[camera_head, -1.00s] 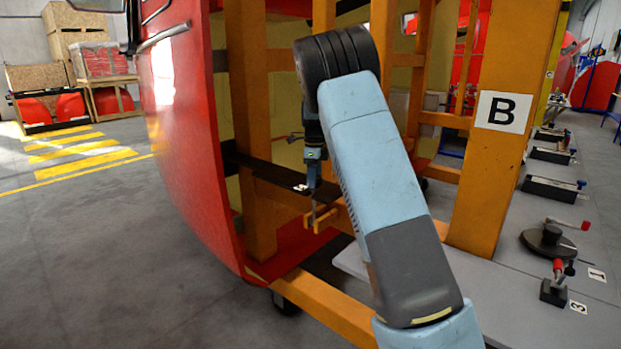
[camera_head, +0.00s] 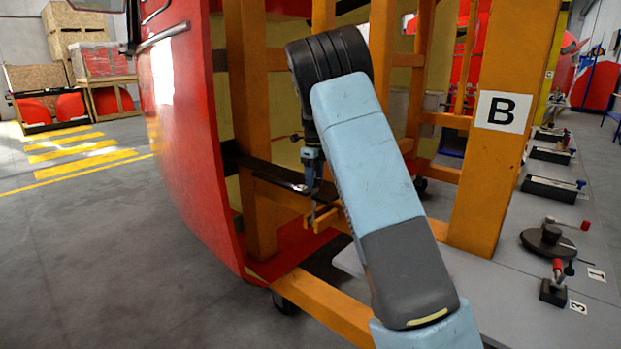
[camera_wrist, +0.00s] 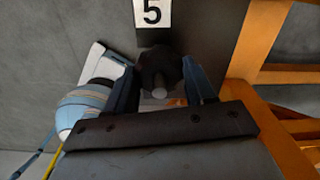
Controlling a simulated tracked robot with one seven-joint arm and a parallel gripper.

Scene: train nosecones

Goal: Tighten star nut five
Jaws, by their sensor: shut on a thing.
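Star nut five (camera_wrist: 158,72) is a dark lobed knob with a lighter round stud end at its middle. In the wrist view it sits just below the white label "5" (camera_wrist: 152,12). My gripper (camera_wrist: 163,95) has one blue-grey finger on each side of the nut and is shut on it. In the head view my gripper (camera_head: 312,178) points down at the dark bar inside the orange frame, and the nut cannot be made out there.
The red nosecone shell (camera_head: 190,120) stands close to the left of my arm. Orange frame posts (camera_head: 500,130) stand close to the right, one with a "B" sign. Clamps and tools (camera_head: 548,240) lie on the grey floor plate at right. Open floor lies left.

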